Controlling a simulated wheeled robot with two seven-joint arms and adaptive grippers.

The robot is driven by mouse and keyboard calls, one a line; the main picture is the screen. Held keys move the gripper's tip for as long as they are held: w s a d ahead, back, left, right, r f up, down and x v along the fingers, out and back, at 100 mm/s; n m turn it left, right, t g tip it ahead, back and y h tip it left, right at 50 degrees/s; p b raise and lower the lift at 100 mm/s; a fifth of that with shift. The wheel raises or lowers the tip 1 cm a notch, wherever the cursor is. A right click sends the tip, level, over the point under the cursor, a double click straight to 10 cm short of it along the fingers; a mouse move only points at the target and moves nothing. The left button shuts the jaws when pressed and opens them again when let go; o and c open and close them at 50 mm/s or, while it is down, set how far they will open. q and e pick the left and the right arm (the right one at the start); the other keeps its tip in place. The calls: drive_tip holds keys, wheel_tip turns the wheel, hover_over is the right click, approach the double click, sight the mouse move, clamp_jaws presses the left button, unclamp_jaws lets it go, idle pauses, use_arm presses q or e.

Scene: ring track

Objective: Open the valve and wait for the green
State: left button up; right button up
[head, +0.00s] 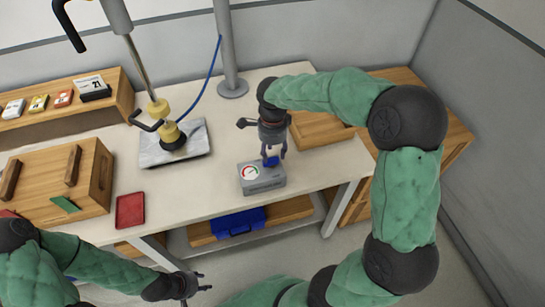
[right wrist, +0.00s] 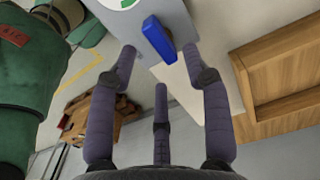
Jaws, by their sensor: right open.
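A grey valve box (head: 264,186) stands near the front edge of the table. Its round dial (head: 250,173) has a white face with red on it; the needle's reading is too small to tell. A blue valve handle (head: 271,161) sits on the box top and also shows in the right wrist view (right wrist: 158,40). My right gripper (head: 273,152) points down over the handle. In the right wrist view its fingers (right wrist: 160,62) are spread, with the handle just past and between the tips, no grip visible. My left gripper (head: 202,282) is open and empty, low in front of the table.
A metal plate with a yellow-jointed stand (head: 172,140) and a post (head: 230,70) are behind left. A red tray (head: 130,210) and wooden box (head: 60,185) lie left. A blue case (head: 238,222) is on the lower shelf. A wooden tray (head: 318,130) is right of the gripper.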

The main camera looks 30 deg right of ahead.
sight(272, 160)
wheel_tip(272, 160, up, 8)
drive_tip(key=shift+f, duration=0.1)
idle(0.7)
